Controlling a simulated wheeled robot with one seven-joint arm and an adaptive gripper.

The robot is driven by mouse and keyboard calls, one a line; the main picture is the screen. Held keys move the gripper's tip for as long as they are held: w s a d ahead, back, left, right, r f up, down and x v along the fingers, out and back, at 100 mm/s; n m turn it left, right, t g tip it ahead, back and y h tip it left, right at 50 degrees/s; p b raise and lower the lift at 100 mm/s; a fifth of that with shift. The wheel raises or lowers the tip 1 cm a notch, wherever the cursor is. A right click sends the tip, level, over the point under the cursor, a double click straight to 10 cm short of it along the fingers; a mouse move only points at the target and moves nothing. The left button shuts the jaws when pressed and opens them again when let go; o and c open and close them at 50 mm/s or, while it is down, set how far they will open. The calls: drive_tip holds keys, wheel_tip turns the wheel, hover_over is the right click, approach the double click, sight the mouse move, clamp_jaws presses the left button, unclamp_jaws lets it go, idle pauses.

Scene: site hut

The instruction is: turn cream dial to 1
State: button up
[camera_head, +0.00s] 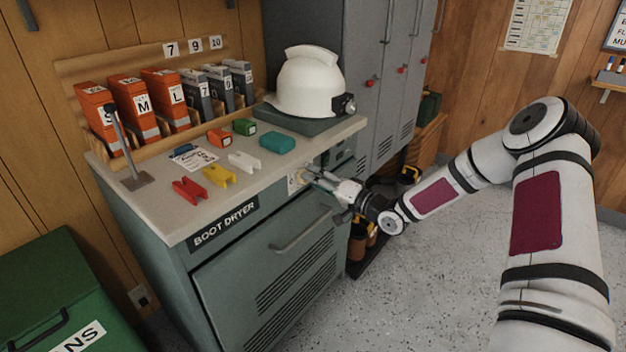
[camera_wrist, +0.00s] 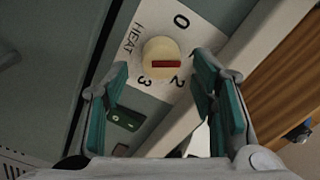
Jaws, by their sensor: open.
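The cream dial (camera_wrist: 162,58) is on a white plate (camera_wrist: 205,22) on the grey boot dryer. The plate reads HEAT, with 0 above right of the dial and 2 and 3 below it. No 1 can be made out. A red bar on the dial lies roughly level in the wrist view. My gripper (camera_wrist: 163,77) is open, its teal-padded fingers to the left and right of the dial; I cannot tell whether they touch it.
A green rocker switch (camera_wrist: 124,119) is below the dial. On the dryer's top (camera_head: 262,174) are coloured clips, small boxes, a white helmet (camera_head: 305,84) and a rack of binders. A long handle (camera_head: 300,229) sticks out of the dryer's front. Grey lockers (camera_head: 365,80) stand behind.

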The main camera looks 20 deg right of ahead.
drive_tip(key=v, duration=1)
drive_tip(key=shift+s, duration=0.2)
drive_tip(key=shift+d, duration=0.1)
